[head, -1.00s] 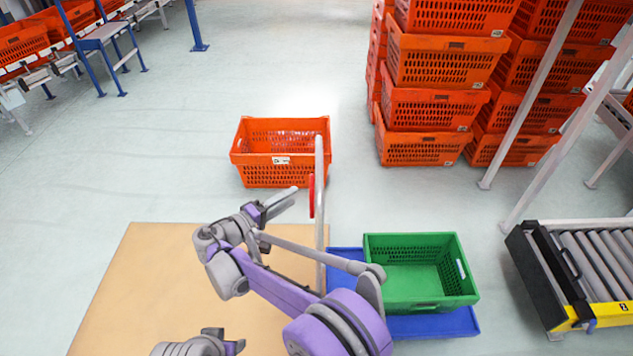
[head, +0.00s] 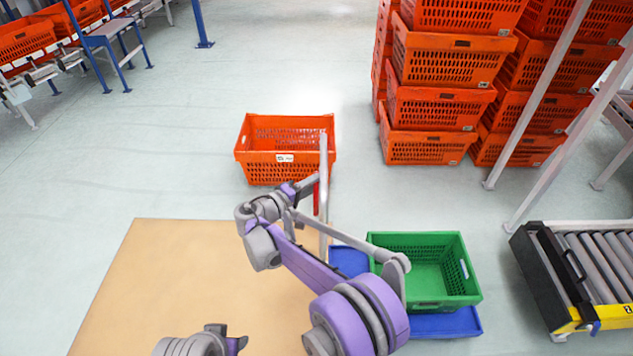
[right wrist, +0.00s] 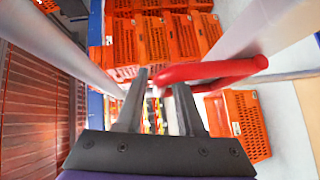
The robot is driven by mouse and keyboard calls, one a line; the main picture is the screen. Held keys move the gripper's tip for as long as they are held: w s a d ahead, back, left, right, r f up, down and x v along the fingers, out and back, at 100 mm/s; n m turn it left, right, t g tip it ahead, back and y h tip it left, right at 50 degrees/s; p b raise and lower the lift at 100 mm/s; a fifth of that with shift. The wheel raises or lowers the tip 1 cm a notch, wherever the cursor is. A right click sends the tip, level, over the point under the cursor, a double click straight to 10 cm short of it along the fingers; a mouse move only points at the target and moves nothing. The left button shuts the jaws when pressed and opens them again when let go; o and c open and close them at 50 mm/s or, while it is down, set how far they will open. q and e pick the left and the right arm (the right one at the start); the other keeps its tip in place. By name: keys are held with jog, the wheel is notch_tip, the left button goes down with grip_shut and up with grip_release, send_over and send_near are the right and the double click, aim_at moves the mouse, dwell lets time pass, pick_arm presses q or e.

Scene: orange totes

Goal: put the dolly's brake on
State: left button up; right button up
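The dolly (head: 440,325) is a blue platform carrying a green crate (head: 458,268). A grey handle post (head: 323,160) rises at its left side, with a red brake lever (head: 316,203) beside it. My right gripper (head: 307,186) is at the lever, partly hidden by my arm. In the right wrist view my right gripper (right wrist: 160,84) has its fingers apart. The red lever (right wrist: 212,71) runs across from the right, its end at the gap between the fingertips; contact is unclear. My left gripper (head: 235,343) is at the bottom edge, partly cut off.
An orange tote (head: 285,165) stands on the floor behind the handle. Tall stacks of orange totes (head: 440,105) stand at the back right. A roller conveyor (head: 575,270) is at the right. A tan floor patch (head: 160,290) at the left is clear.

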grip_shut()
dwell(1.2)
